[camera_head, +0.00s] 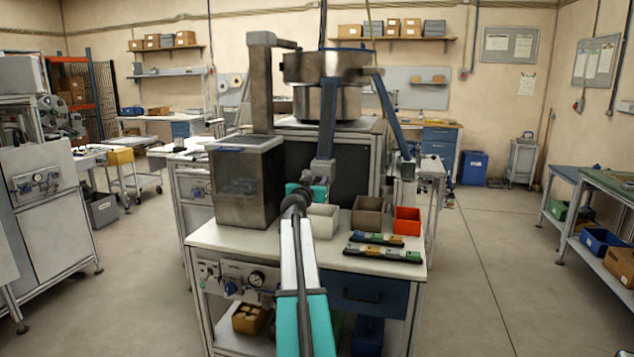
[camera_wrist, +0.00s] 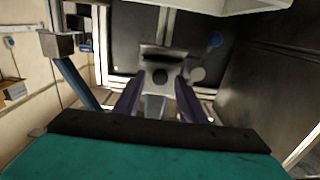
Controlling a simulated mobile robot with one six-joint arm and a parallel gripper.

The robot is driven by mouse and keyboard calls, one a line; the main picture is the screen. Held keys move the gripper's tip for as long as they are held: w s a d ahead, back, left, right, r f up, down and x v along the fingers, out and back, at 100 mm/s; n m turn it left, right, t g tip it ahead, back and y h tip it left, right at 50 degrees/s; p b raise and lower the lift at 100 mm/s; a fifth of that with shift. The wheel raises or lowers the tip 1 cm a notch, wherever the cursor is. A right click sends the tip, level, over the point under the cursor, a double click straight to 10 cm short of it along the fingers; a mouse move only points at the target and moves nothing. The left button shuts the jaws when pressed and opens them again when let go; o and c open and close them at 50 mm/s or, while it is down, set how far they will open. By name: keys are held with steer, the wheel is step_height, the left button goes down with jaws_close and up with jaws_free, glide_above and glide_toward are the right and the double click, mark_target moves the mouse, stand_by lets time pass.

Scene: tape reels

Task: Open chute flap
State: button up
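The bowl feeder (camera_head: 326,66) stands at the back of the station, with a narrow blue chute (camera_head: 328,115) coming down from it. A grey block (camera_head: 321,172) sits at the chute's lower end, and I take it to be the flap part. My gripper (camera_head: 308,190) is at or just in front of this block; the arm partly hides its fingers. In the wrist view my gripper (camera_wrist: 159,90) has two dark fingers apart, with a grey block (camera_wrist: 163,58) with a dark round spot ahead between them. I cannot tell whether they touch it. The flap's position is unclear.
A clear-walled grey hopper (camera_head: 246,183) stands left of my gripper. A white bin (camera_head: 323,221), a brown bin (camera_head: 368,213) and a red bin (camera_head: 407,221) line the right side of the white worktop (camera_head: 232,240). Coloured strips (camera_head: 384,253) lie near its front edge.

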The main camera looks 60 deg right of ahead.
jaws_close()
steer(key=shift+w+a+r+p, duration=0.15)
steer(key=shift+w+a+p, duration=0.05)
steer(key=shift+p, duration=0.25)
